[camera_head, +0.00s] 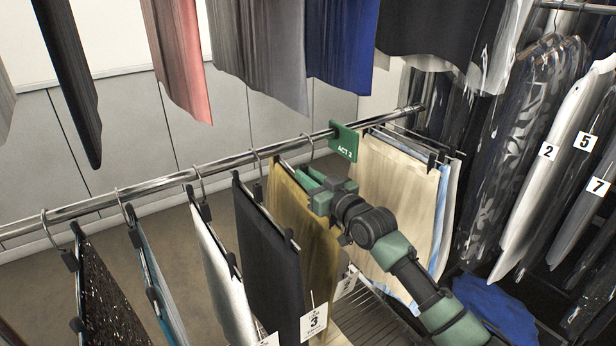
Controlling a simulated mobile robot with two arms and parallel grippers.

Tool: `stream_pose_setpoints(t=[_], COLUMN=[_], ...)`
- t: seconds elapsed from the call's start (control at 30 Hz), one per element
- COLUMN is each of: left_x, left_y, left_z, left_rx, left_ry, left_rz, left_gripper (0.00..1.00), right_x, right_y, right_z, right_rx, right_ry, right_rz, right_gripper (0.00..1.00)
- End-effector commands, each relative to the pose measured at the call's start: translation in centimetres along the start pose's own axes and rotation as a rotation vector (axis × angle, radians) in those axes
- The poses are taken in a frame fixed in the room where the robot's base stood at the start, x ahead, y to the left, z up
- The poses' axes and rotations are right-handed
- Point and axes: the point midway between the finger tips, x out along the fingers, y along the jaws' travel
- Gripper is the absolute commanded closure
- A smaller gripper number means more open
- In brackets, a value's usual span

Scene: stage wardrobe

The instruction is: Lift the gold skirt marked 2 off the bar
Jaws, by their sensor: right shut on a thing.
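The gold skirt (288,208) hangs from the metal bar (160,184) between a black skirt and a cream one. My right gripper (308,182) is at its top edge, shut on it. I cannot tell whether the fingers hold the cloth or its hanger. My right arm comes in from the lower right and hides part of the skirt's right side. A white tag (346,283) hangs low beside the skirt, partly hidden, and its number is not clear. My left gripper is not in view.
A black skirt (266,255) tagged 3 hangs close on the left, then white, teal and sequinned ones. A green ACT 2 sign (344,141) and cream skirt (395,205) are on the right. Garments hang above. Bagged garments (530,150) crowd the far right.

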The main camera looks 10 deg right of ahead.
Motion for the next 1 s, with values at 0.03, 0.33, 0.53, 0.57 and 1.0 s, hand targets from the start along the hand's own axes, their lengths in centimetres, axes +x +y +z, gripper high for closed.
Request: stream_pose_setpoints(t=[0.03, 0.33, 0.53, 0.57, 1.0], left_x=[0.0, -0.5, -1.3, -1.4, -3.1], left_y=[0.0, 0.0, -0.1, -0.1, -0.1], left_z=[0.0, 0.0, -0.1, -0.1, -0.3], left_rx=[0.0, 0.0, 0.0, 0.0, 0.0], left_ry=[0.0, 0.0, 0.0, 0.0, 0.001], left_rz=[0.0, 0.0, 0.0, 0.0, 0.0], left_gripper=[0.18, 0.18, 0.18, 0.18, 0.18], right_x=[0.0, 0.0, 0.0, 0.0, 0.0], right_y=[0.1, 0.1, 0.0, 0.0, 0.0], right_z=[0.1, -0.7, -1.6, -1.7, -3.5], right_rx=[0.001, 0.0, 0.0, 0.0, 0.0], right_ry=[-0.001, 0.004, 0.005, 0.005, 0.006], right_rz=[0.001, 0.001, 0.0, 0.0, 0.0], right_gripper=[1.0, 1.0, 1.0, 1.0, 1.0])
